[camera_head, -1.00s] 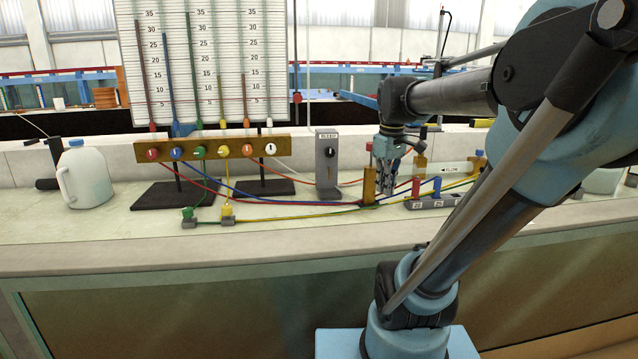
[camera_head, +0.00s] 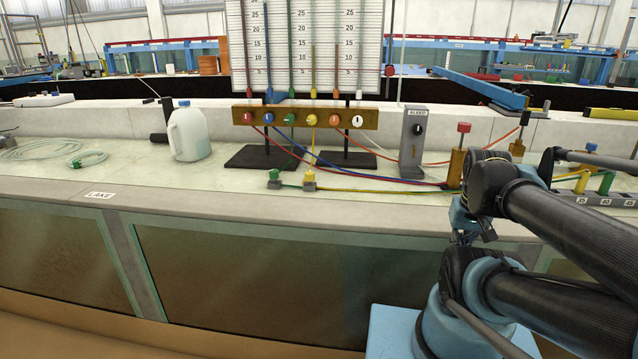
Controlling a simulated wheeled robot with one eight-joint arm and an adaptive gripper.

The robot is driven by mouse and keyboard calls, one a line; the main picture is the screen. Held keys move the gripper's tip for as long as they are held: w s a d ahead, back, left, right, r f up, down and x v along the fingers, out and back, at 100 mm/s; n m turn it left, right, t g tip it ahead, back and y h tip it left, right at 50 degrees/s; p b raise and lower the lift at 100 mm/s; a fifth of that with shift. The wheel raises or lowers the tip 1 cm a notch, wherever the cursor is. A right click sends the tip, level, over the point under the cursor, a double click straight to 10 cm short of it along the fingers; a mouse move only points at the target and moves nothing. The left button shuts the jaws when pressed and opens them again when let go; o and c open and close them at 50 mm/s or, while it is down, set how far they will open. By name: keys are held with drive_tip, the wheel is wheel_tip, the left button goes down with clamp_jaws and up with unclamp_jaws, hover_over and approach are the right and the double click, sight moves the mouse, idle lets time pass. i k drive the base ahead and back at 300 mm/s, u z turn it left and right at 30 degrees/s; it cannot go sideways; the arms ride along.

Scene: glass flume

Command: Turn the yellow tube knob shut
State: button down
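The yellow knob (camera_head: 311,120) is on a wooden bar (camera_head: 270,107) below the gauge board, between the green knob (camera_head: 291,118) and the orange knob (camera_head: 334,121). Its pointer mark is too small to read. A yellow tube runs from it down to a small yellow fitting (camera_head: 309,181) on the bench. My gripper (camera_head: 465,232) points down in front of the bench edge at the lower right, well apart from the knob. My arm partly covers it, and its finger opening is unclear.
A white jug (camera_head: 188,134) stands left of the bar. A grey bleed box (camera_head: 412,142) and a brass post with a red cap (camera_head: 457,162) stand to its right. Coloured tubes cross the bench below the bar.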

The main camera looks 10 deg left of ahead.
sight(310, 175)
drive_tip(key=u, duration=1.15)
